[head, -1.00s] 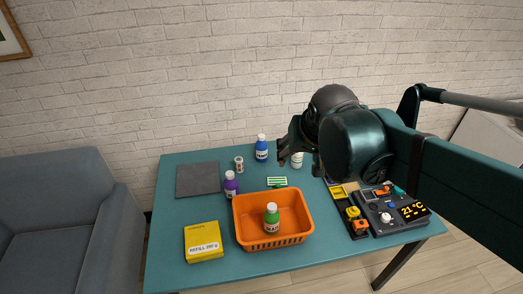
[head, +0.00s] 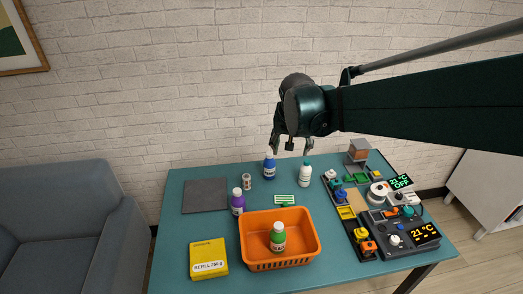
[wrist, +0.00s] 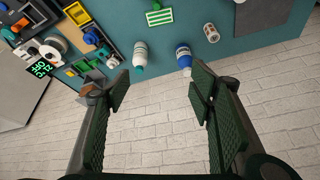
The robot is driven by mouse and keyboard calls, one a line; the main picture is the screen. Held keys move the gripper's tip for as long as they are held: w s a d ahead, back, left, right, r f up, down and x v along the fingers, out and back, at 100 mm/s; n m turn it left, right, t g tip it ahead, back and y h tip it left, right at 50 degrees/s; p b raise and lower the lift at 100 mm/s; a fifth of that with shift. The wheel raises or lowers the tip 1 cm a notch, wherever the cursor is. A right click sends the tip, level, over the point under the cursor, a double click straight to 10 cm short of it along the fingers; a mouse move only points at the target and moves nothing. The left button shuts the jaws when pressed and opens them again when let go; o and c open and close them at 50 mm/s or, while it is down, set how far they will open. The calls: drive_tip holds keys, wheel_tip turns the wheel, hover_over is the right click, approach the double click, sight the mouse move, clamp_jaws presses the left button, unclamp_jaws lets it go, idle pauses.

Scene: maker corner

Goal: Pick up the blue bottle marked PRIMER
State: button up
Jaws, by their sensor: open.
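The blue bottle (head: 269,170) with a white cap stands upright near the back edge of the table; its label is too small to read. It also shows in the wrist view (wrist: 184,60), beyond the fingertips and right of centre. My gripper (head: 291,149) is open and empty, above the table's back edge, with its fingers pointing down. In the head view its left finger is just above the blue bottle's cap, and I see no grip on it. In the wrist view the gap between the fingers (wrist: 158,92) is empty.
A white bottle (head: 305,175) with a teal cap stands right of the blue bottle; a small printed jar (head: 247,182) stands left. A purple bottle (head: 238,202) and an orange basket (head: 303,244) holding a green bottle (head: 278,238) are nearer. Control devices (head: 399,238) fill the right side.

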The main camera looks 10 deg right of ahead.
sight(269, 154)
drive_tip(key=w+a+f+m, duration=0.1)
drive_tip(key=w+f, duration=0.5)
drive_tip(key=w, duration=0.1)
drive_tip(key=w+a+f+m+g+h, duration=0.1)
drive_tip(key=w+f+m, duration=0.1)
drive_tip(key=w+f, duration=0.5)
drive_tip(key=w+a+f+m+g, duration=0.1)
drive_tip(key=w+f, duration=0.6)
drive_tip(key=w, duration=0.2)
drive_tip(key=shift+w+a+f+m+h, duration=0.1)
drive_tip(key=shift+w+f+m+h, duration=0.2)
drive_tip(key=shift+h, duration=0.1)
drive_tip(key=shift+w+f, duration=0.2)
drive_tip(key=shift+f, duration=0.2)
drive_tip(key=shift+f, duration=0.1)
drive_tip(key=shift+x, duration=1.2)
drive_tip(key=shift+b+x, duration=0.45)
drive_tip(key=shift+x, duration=2.15)
